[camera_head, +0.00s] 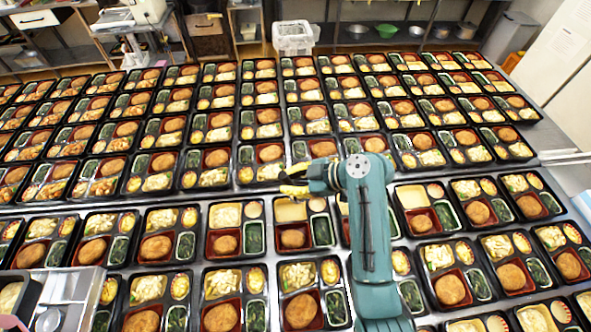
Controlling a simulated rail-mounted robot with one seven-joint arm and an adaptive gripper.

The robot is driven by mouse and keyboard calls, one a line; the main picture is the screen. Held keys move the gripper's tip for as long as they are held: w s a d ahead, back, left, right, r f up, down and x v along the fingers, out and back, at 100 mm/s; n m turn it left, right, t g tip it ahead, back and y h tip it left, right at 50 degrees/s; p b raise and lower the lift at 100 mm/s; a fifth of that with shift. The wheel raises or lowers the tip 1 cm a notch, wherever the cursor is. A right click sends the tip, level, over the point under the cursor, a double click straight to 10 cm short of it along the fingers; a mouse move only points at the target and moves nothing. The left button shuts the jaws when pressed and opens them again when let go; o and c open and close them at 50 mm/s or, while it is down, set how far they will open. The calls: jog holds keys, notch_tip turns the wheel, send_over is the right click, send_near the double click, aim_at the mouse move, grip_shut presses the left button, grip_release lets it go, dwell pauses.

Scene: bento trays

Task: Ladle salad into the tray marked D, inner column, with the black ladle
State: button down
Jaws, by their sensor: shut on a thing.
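My gripper (296,184) is above the trays near the middle of the view, at the left end of my teal arm. It is small and dark here, with a yellow patch at its lower side. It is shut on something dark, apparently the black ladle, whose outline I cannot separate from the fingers. I cannot tell whether the ladle holds salad. Just below the gripper, a black tray (308,252) has a flat pale-yellow compartment without visible salad. Another such tray (398,211) is right of my arm. No letter D is readable on any tray.
Rows of filled bento trays cover the metal tables, with a narrow bare strip (130,204) between the blocks. A dark-rimmed container with pale food (11,296) and a metal holder (68,287) stand at lower left. A clear bin (292,38) is at the back.

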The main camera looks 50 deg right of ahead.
jog(key=w+a+f+n+g+h+b, duration=0.1)
jog(key=a+f+n+h+b, duration=0.3)
jog(key=a+f+h, duration=0.4)
jog(key=shift+w+g+h, duration=0.3)
jog(key=shift+w+g, duration=0.1)
jog(key=shift+g, duration=0.3)
dwell(1.2)
notch_tip(320, 180, up, 6)
jog(key=p, duration=0.6)
jog(key=shift+f, duration=0.1)
